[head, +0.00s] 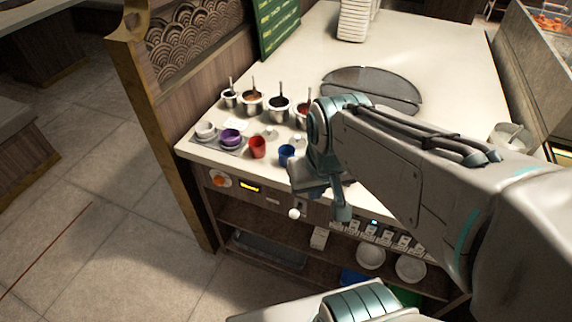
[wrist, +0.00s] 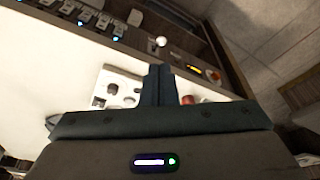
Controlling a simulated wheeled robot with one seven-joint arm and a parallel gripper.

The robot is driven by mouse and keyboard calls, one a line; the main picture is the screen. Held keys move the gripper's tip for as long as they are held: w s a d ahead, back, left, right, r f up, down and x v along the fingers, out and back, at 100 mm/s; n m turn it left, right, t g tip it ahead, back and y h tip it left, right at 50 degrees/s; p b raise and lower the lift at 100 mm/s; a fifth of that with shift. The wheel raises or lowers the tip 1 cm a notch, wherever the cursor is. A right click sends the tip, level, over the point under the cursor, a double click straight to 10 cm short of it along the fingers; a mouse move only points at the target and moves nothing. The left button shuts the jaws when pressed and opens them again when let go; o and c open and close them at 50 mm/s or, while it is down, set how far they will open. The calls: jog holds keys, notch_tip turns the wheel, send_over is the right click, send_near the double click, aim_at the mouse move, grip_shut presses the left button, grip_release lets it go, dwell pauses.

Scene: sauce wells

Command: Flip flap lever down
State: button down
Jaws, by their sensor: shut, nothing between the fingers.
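A small lever with a white ball knob (head: 294,213) sticks out from the counter's front panel, below the worktop edge. The white ball knob also shows in the wrist view (wrist: 161,41), just beyond my fingertips. I cannot tell for sure whether the lever is up or down. My gripper (head: 342,213) hangs at the counter's front edge, to the right of the knob and apart from it in the head view. In the wrist view my gripper (wrist: 160,68) has both fingers together and empty. My arm hides part of the panel to the right.
The worktop (head: 300,65) holds several sauce pots, a red cup (head: 257,147), a blue cup (head: 287,154) and purple bowls (head: 230,138) near the edge. An orange knob (head: 220,179) and a yellow display (head: 249,188) sit left on the panel. White bowls (head: 370,256) stand on the shelf below.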

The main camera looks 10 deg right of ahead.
jog(key=m+g+h+b, duration=0.2)
jog(key=m+h+b, duration=0.1)
jog(key=m+b, duration=0.35)
send_over(296, 210)
jog(key=a, duration=0.3)
notch_tip(296, 210, down, 16)
jog(key=r, duration=0.1)
jog(key=shift+w+f+n, duration=0.1)
jog(key=shift+f+n, duration=0.15)
jog(key=shift+n, duration=0.2)
jog(key=b+x, duration=0.1)
jog(key=x, duration=0.9)
jog(key=shift+w+a+b, duration=0.1)
jog(key=shift+a+b, duration=0.1)
jog(key=shift+b, duration=0.1)
jog(key=shift+f, duration=0.15)
